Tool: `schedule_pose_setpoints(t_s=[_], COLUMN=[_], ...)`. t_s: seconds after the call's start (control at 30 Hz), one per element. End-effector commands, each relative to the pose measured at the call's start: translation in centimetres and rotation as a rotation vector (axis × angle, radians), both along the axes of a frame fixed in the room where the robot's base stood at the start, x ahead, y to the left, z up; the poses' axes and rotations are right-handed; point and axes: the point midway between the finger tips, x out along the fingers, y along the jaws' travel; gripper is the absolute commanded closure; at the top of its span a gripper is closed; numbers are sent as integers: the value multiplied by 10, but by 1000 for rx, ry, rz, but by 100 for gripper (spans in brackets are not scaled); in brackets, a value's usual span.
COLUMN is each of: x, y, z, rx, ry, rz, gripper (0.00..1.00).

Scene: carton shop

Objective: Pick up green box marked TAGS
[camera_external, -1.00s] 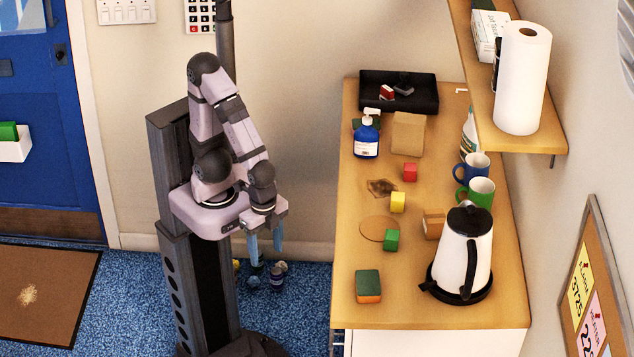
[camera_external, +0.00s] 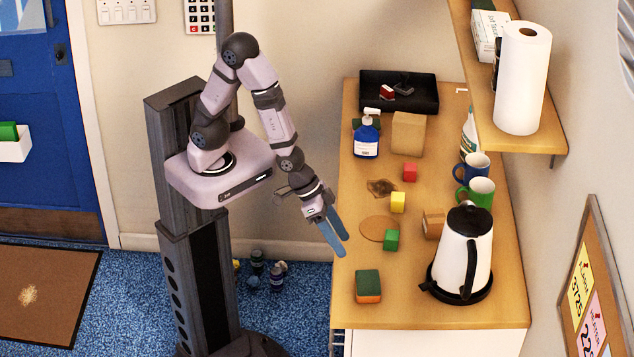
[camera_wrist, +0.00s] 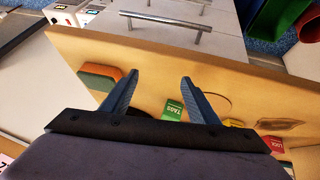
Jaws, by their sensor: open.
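The small green box marked TAGS (camera_wrist: 172,110) lies on the wooden counter. In the external view the green box (camera_external: 392,240) sits at the edge of a round cork mat, left of the kettle. My gripper (camera_external: 335,240) is at the counter's left edge, to the left of the green box and apart from it. In the wrist view my gripper (camera_wrist: 157,85) has its two blue fingers spread with nothing between them, and the TAGS box shows just beside the right finger.
A green and orange block (camera_external: 368,286) lies near the front edge. The white kettle (camera_external: 464,250), a brown block (camera_external: 433,224), a yellow block (camera_external: 398,202) and a red block (camera_external: 410,172) stand around the green box. Mugs (camera_external: 481,192) and a blue bottle (camera_external: 366,137) stand further back.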

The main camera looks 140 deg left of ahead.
Motion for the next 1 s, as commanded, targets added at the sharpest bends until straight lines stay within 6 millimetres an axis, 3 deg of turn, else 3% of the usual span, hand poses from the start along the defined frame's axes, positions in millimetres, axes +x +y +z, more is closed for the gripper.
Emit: schedule_pose_setpoints(t_s=[0.17,0.4,0.7,1.0], x=[11,19,19,19], y=[34,56,70,72], z=[-1,-7,5,10], rx=[114,315,527,582], ry=[-95,-209,-321,-354], rz=[65,42,8,-2], gripper=[45,45,45,45])
